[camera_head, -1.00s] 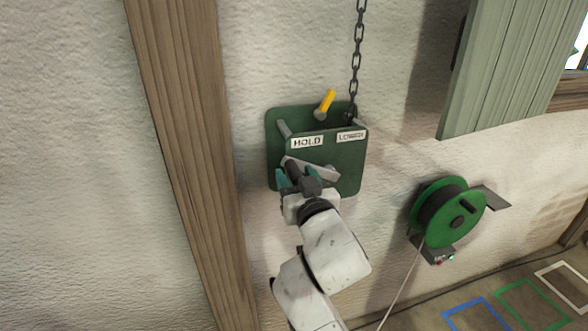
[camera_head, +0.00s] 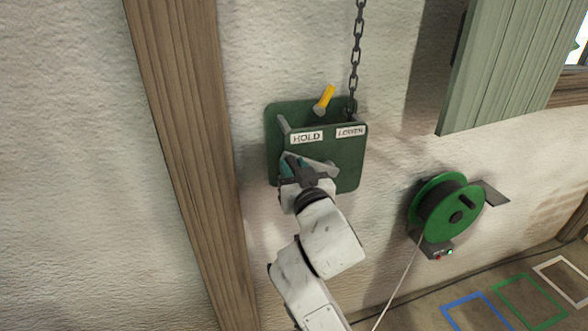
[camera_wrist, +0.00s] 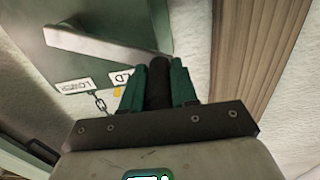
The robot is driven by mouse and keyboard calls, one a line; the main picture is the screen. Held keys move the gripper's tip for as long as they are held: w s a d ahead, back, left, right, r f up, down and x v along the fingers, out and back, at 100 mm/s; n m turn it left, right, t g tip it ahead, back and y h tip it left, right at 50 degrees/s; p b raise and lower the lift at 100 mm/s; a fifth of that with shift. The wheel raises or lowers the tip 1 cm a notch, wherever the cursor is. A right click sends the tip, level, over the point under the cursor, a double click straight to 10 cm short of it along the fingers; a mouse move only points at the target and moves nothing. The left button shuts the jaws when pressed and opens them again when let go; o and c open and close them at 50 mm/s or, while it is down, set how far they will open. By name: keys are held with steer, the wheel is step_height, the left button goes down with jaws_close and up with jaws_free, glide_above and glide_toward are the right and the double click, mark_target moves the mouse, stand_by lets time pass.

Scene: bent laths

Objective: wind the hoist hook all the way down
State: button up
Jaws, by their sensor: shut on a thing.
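The winch is a green wall box (camera_head: 349,152) with a chain (camera_head: 354,60) running up out of view. HOLD (camera_head: 306,137) and LOWER (camera_head: 351,131) labels sit on its front rim. A yellow-gripped lever (camera_head: 325,97) stands above the box, tilted up and right; I cannot tell its setting. A light grey crank arm (camera_head: 322,168) crosses the lower front; it also shows in the wrist view (camera_wrist: 95,45). My gripper (camera_head: 291,167) is at the crank's left end. In the wrist view, its teal fingers are shut on the black crank handle (camera_wrist: 158,82). The hook is not in view.
A wooden post (camera_head: 185,150) stands close left of the box. A green reel (camera_head: 445,207) with a pale line hangs at lower right. A green shutter (camera_head: 510,65) juts out at upper right. Coloured outlines (camera_head: 475,312) mark the surface below.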

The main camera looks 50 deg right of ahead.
jaws_close()
steer(key=shift+f, duration=0.1)
step_height(320, 180, down, 11)
steer(key=n+b, duration=0.4)
steer(key=n, duration=0.7)
steer(key=s+d+f+n+p, duration=0.3)
steer(key=s+d+f+n, duration=0.2)
steer(key=d+n, duration=0.3)
steer(key=shift+s+f+n, duration=0.25)
steer(key=shift+f+n, duration=0.5)
steer(key=shift+n, duration=1.05)
steer(key=o, duration=0.9)
jaws_free()
steer(key=shift+r, duration=0.1)
